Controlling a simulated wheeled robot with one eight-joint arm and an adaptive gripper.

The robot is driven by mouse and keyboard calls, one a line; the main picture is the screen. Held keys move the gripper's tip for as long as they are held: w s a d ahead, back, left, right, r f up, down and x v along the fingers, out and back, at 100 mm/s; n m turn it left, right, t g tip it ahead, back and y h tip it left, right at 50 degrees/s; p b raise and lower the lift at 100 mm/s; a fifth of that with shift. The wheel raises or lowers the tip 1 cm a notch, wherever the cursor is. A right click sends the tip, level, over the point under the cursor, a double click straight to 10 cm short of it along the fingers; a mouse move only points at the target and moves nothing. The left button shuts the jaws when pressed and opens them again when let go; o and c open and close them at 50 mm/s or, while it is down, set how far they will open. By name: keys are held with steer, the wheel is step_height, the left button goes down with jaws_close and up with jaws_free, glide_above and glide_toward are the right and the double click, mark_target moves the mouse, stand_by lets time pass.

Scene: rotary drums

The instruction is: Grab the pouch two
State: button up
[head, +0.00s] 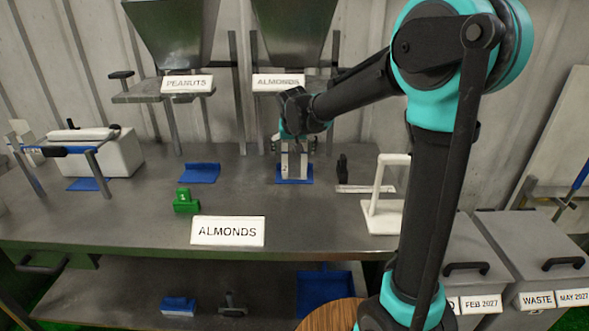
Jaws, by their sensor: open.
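My gripper (294,171) is at the middle of the workbench, pointing down with its fingers apart. It is over a flat blue piece (294,181) below the almonds hopper. The fingers hide part of this piece, and I cannot tell whether they touch it. A pale patch shows around the fingers, and I cannot tell whether it is a pouch or part of the gripper. No pouch marked two can be made out.
Another blue piece (200,173) lies below the peanuts hopper (172,35). A green clip-like object (187,201) and an almonds sign (228,231) are near the front edge. A white stand (383,214) is at right. Grey bins (525,262) stand beyond the bench.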

mark_target(295, 157)
steer(key=x, duration=0.4)
steer(key=shift+w+d+f, duration=0.15)
steer(key=shift+w+f, duration=0.05)
steer(key=c, duration=1.3)
